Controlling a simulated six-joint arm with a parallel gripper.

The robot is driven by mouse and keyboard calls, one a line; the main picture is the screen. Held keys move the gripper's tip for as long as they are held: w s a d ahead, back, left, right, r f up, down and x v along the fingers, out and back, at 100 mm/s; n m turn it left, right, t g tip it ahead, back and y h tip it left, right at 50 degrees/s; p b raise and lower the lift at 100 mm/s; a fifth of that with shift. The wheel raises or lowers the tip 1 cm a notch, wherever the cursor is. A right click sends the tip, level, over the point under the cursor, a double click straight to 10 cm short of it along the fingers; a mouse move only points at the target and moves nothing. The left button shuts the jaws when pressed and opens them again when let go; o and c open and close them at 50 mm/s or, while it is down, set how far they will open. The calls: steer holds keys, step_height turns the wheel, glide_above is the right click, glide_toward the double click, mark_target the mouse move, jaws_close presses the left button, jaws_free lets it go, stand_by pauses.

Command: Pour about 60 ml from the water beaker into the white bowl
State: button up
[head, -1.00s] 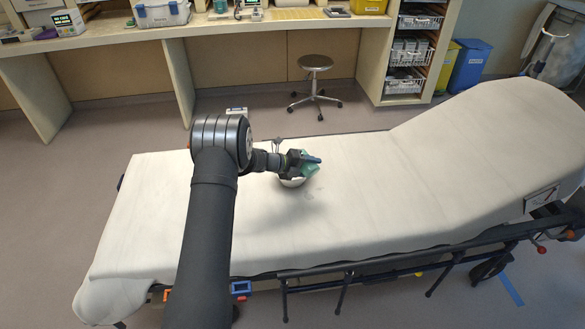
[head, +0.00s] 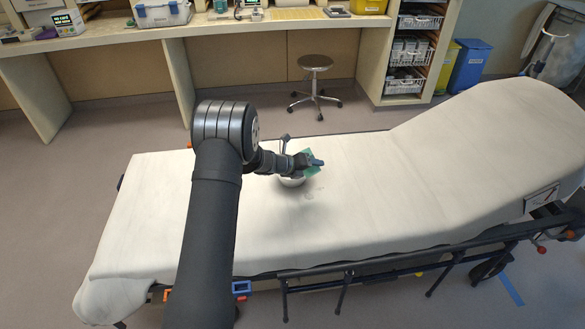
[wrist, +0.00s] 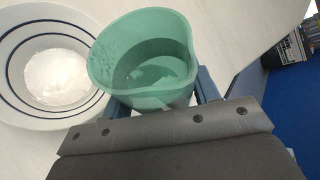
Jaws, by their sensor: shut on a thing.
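My gripper (head: 314,163) is shut on the green translucent water beaker (wrist: 145,62), with a blue finger on each side of it. The beaker is held tilted above the stretcher, and a pool of liquid shows inside it. The white bowl (head: 291,182) stands on the stretcher just below the gripper, partly hidden by it. In the wrist view the bowl (wrist: 17,101), with dark blue rings, is left of the beaker, whose rim overlaps the bowl's edge. Pale glints show in the bowl's middle; its level is unclear. I see no clear stream between them.
The white-covered stretcher (head: 400,185) is bare around the bowl, with its backrest raised at the right. Dark rails (head: 400,262) run along its near side. A counter (head: 240,24) with equipment and a round stool (head: 316,63) stand behind it.

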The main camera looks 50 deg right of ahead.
steer(key=shift+r+m+t, duration=0.2)
steer(key=shift+m+t, duration=0.2)
steer(key=shift+t, duration=0.1)
steer(key=shift+f, duration=0.25)
steer(key=shift+f+m+t, duration=0.15)
steer(key=shift+m+t, duration=0.25)
stand_by(1.4)
